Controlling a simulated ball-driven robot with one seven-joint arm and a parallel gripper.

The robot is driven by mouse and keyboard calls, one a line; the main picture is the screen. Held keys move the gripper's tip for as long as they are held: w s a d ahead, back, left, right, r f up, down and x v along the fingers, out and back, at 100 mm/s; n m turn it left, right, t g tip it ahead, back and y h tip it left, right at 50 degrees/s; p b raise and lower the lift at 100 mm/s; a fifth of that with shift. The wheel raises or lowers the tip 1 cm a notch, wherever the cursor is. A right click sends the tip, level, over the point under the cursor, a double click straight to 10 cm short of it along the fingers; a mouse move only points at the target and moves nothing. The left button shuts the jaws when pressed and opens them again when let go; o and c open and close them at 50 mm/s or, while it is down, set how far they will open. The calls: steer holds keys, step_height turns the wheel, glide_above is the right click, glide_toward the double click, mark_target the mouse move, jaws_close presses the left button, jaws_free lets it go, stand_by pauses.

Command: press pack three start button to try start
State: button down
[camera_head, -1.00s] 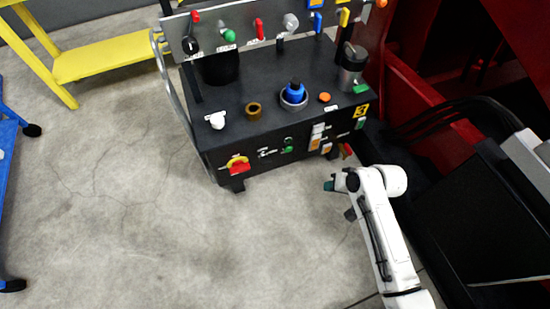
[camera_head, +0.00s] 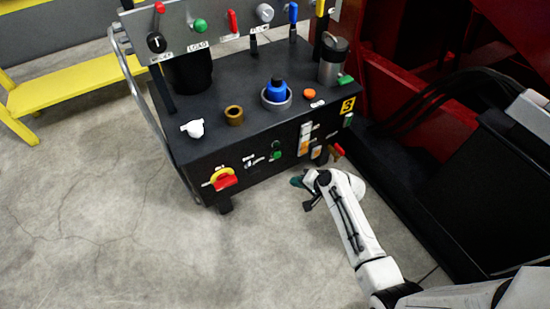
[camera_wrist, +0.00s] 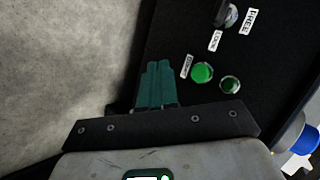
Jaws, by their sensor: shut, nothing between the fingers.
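The black pack (camera_head: 240,145) carries a yellow plate that reads like a 3 (camera_head: 347,105). On its front panel is a bright green button (camera_head: 275,155); it also shows in the wrist view (camera_wrist: 202,73), beside a small white label too small to read surely. A darker green round part (camera_wrist: 230,84) sits just right of it. My gripper (camera_head: 297,182) is low in front of the panel, right of and below the button. In the wrist view its teal fingers (camera_wrist: 156,85) are together and empty, left of the button and apart from it.
A lock/free switch (camera_wrist: 228,15) sits above the buttons. A red-and-yellow rotary switch (camera_head: 223,179) is at the panel's left, white-and-orange switches (camera_head: 305,138) at its right. A blue-capped part (camera_head: 276,91) stands on top.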

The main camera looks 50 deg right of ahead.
mark_target(277, 156)
steer(key=w+d+b, duration=0.2)
steer(key=w+b, duration=0.2)
steer(key=w, duration=0.4)
steer(key=shift+w+d+b, duration=0.2)
steer(key=shift+w+b, duration=0.05)
steer(key=shift+b, duration=0.1)
stand_by(2.0)
steer(key=shift+w+d, duration=0.1)
steer(key=shift+w, duration=0.3)
steer(key=shift+w+d+b, duration=0.15)
steer(key=shift+w+b, duration=0.15)
steer(key=shift+w, duration=0.1)
stand_by(0.7)
steer(key=shift+r, duration=0.1)
steer(key=shift+s+a+p, duration=0.25)
steer(key=shift+s+p, duration=0.45)
steer(key=shift+s, duration=0.1)
